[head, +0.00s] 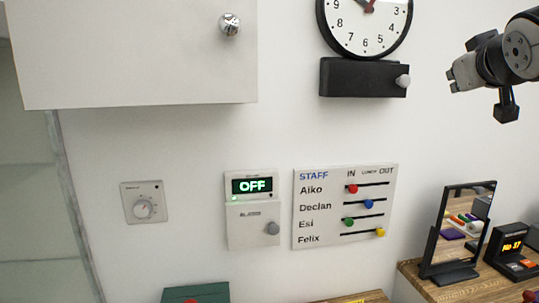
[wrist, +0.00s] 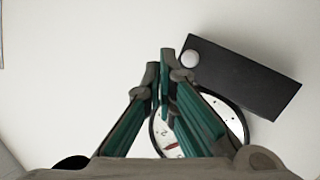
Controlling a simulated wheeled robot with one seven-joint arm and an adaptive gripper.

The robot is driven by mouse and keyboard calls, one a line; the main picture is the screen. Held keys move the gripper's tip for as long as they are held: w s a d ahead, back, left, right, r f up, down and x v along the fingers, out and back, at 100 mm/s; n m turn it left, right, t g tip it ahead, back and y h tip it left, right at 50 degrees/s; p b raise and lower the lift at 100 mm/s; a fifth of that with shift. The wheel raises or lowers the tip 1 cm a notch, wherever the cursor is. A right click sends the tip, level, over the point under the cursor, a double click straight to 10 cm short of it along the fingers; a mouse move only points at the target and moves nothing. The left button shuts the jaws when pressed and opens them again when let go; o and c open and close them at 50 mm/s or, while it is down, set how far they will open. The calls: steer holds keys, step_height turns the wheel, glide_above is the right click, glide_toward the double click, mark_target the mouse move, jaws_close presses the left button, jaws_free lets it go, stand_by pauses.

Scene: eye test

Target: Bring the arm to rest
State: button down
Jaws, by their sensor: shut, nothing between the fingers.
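My gripper (head: 456,78) is at the upper right of the head view, raised in front of the white wall and to the right of the wall clock (head: 365,28). In the wrist view my gripper (wrist: 160,62) is shut and empty, with its fingertips close together. The clock (wrist: 238,120) shows behind the fingers there, partly hidden by them. The black box (wrist: 245,78) with a pale knob (wrist: 190,59) is beside the fingertips in that picture. I cannot tell the exact gap to the wall.
A white cabinet (head: 130,60) juts out at the upper left. A dial (head: 142,203), a panel reading OFF (head: 252,225) and a staff board (head: 318,240) with coloured sliders are on the wall. A mirror (head: 460,220) and a small clock (head: 512,250) stand at the lower right.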

steer(key=s+a+f+g+y, duration=0.1)
steer(key=s+a+f+g, duration=0.2)
steer(key=s+a+f, duration=0.2)
steer(key=s+a+f+g+y, duration=0.2)
steer(key=s+a+f, duration=0.4)
steer(key=s+f, duration=0.5)
steer(key=s+a+f+g+y, duration=0.2)
steer(key=s+a+f+g, duration=0.2)
steer(key=s+f, duration=0.5)
step_height(320, 180, down, 2)
steer(key=shift+a+f+g, duration=0.1)
steer(key=shift+a+g, duration=0.3)
steer(key=shift+a, duration=0.35)
